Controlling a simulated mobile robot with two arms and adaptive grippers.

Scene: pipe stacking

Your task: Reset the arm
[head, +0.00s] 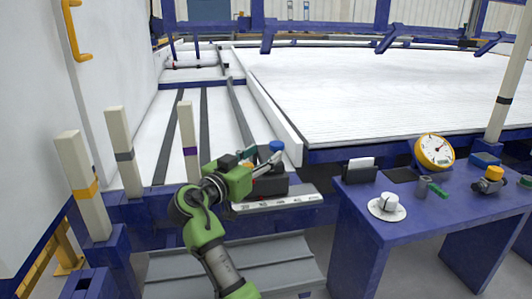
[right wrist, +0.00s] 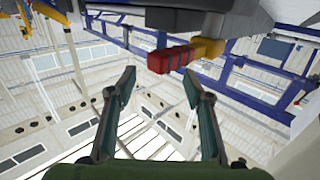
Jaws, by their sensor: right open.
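My right arm comes in green from the bottom of the head view. Its gripper (head: 264,160) points to the right, over a dark device with a blue knob (head: 276,146) beside the walkway. In the right wrist view the two dark fingers of the right gripper (right wrist: 159,80) stand wide apart, with nothing held between them. A red block on a yellow part (right wrist: 172,59) shows beyond the fingertips; I cannot tell its distance. My left gripper is in neither view.
Pale square posts with an orange band (head: 83,190), a grey band (head: 124,155) and a purple band (head: 189,150) stand at the left. A blue table (head: 395,230) at the right bears a yellow gauge (head: 434,152), a white cup on a saucer (head: 389,203) and small items.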

